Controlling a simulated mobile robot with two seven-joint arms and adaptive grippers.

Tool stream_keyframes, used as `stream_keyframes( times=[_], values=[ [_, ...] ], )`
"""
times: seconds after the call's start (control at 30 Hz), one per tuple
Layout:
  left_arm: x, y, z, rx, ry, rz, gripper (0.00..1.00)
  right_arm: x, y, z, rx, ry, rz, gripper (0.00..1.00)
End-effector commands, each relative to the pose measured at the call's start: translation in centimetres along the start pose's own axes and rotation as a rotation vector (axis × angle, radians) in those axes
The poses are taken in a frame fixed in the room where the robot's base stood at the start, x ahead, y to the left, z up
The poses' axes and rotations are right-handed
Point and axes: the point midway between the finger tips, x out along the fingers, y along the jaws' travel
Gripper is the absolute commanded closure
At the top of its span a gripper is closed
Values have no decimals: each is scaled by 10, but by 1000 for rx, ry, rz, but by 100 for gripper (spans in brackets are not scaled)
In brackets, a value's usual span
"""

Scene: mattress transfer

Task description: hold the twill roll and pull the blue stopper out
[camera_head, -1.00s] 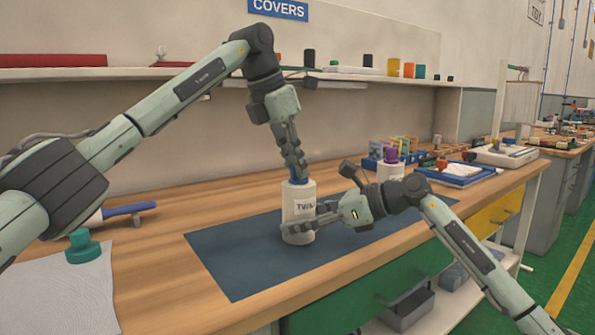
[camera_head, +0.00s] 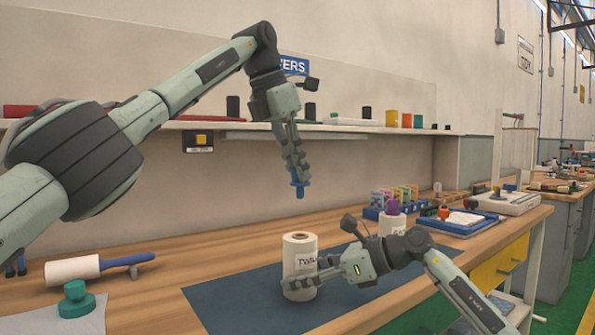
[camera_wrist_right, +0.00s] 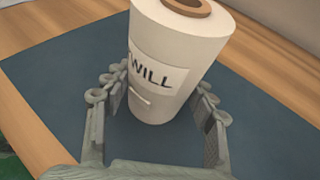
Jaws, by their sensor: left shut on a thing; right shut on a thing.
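The white twill roll (camera_head: 300,251) stands upright on the dark blue mat (camera_head: 225,300); its label shows in the right wrist view (camera_wrist_right: 165,90). Its top shows a bare brown core with an open hole. My right gripper (camera_head: 318,280) is shut around the lower part of the roll, a finger on either side. My left gripper (camera_head: 299,178) is shut on the blue stopper (camera_head: 299,188). It holds the stopper in the air above the roll, clear of its top. The upper part of the stopper is hidden between the fingers.
A second white roll with a purple stopper (camera_head: 392,208) stands behind my right gripper. A blue rack of colored pieces (camera_head: 372,213) and a blue tray (camera_head: 440,224) are at the back right. A white roller with a blue handle (camera_head: 72,270) and a green knob (camera_head: 75,298) lie left.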

Motion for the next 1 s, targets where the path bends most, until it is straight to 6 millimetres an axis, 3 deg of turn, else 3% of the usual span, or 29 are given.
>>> stream_keyframes(
  times=[0.27, 0.3, 0.47, 0.8, 1.0],
  values=[
    [0, 0, 0, 0, 0, 0, 100, 0, 0, 0, 0, 0, 0, 85],
    [0, 0, 0, 0, 0, 0, 100, 0, 0, 0, 0, 0, 0, 39],
    [0, 0, 0, 0, 0, 0, 100, 0, 0, 0, 0, 0, 0, 20],
    [0, 0, 0, 0, 0, 0, 100, -3, 0, 0, 0, 0, -1, 20],
    [0, 0, 0, 0, 0, 0, 100, -30, -1, -1, -1, 2, -4, 20]
  ],
)
